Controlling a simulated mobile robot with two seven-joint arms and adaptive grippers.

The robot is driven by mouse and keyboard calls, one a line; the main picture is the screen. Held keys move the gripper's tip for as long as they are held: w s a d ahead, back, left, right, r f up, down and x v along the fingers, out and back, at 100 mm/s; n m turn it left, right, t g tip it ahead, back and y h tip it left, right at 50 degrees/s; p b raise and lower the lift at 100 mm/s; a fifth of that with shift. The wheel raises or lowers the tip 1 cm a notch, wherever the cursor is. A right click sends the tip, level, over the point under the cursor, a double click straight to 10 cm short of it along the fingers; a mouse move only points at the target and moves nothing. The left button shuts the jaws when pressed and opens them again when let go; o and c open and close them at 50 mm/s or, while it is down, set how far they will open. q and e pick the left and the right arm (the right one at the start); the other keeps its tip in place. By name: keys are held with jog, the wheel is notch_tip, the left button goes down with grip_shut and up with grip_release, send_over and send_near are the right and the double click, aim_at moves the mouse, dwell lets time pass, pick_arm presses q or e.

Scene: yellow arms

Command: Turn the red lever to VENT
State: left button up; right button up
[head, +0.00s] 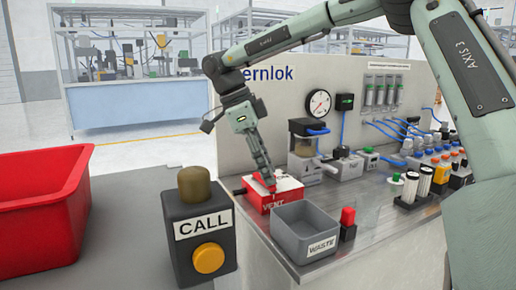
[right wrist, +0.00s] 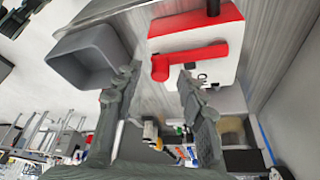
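The red lever (right wrist: 195,58) sits on a small red and white box (head: 275,195), whose front red band reads VENT in the head view. In the right wrist view the lever lies across the white top, its blunt end pointing left, and part of a label shows beside it. My right gripper (head: 268,184) reaches down from above at the box and hides most of the lever in the head view. In the right wrist view its two fingers (right wrist: 159,76) are spread, with the lever's end just beyond the gap between them. Contact cannot be told. My left gripper is out of view.
A grey WASTE bin (head: 307,232) stands close in front of the box. A small red-topped block (head: 347,222) is right of it. A CALL box (head: 200,235) and red crate (head: 40,205) are at left. A pump-like unit (head: 304,150) stands behind.

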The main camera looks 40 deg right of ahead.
jog(key=v, duration=1.1)
jog(key=shift+f, duration=0.1)
